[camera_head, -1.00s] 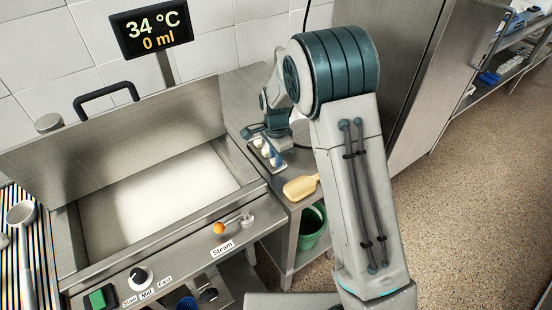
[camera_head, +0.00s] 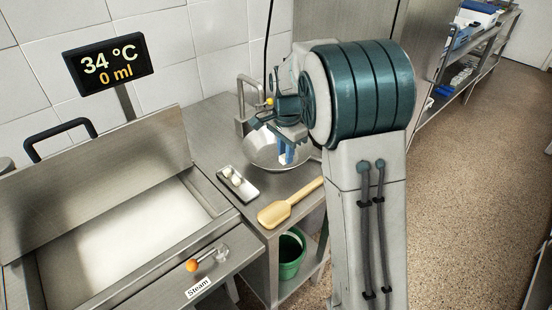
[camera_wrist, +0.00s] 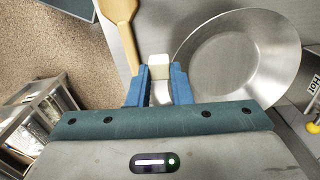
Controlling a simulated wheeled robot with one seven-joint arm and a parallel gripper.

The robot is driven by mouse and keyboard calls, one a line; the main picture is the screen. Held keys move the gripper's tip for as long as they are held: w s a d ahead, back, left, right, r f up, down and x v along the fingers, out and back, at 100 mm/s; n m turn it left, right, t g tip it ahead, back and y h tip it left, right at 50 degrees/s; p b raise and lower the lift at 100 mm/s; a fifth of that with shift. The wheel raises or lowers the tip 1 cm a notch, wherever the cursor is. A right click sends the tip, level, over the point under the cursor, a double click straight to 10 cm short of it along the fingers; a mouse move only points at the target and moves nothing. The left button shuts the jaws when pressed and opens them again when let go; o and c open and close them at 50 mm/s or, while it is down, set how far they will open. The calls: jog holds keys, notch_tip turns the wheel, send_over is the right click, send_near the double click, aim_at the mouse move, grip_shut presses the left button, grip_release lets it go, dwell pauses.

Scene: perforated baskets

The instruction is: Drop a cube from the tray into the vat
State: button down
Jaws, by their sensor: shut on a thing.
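My gripper (camera_head: 288,155) has blue fingers and points down over the side counter, by the round metal basin. In the head view the held cube cannot be made out. The small metal tray (camera_head: 240,190) lies on the counter left of my gripper, with white cubes in it. The vat (camera_head: 112,238) is the wide steel basin at the left, its lid raised behind it. Its inside looks pale and brightly lit.
The round metal basin (camera_wrist: 238,58) has a tap (camera_head: 243,100) behind it. A wooden paddle (camera_head: 285,207) lies at the counter's front edge, above a green bucket (camera_head: 290,254). A display (camera_head: 109,68) reads 34 °C and 0 ml. An orange-knobbed steam lever (camera_head: 193,265) sticks up at the vat's front.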

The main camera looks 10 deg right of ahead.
jog(key=s+a+r+p, duration=0.3)
jog(key=s+a, duration=0.1)
jog(key=a, duration=0.6)
jog(key=s+a+r+p, duration=0.2)
jog(key=s+a+p, duration=0.1)
jog(key=a, duration=0.8)
jog(key=s+a+f, duration=0.1)
jog(key=s+a, duration=0.1)
jog(key=a, duration=0.5)
jog(key=s+a+f+p, duration=0.1)
jog(key=s+a+f, duration=0.1)
jog(key=a, duration=0.6)
jog(key=s+a+f, duration=0.1)
jog(key=s+a, duration=0.3)
jog(key=a, duration=0.3)
jog(key=shift+a+f, duration=0.2)
jog(key=shift+f, duration=0.05)
jog(key=c, duration=1.2)
grip_release()
jog(key=shift+c, duration=0.2)
notch_tip(320, 180, up, 14)
jog(key=b, duration=0.1)
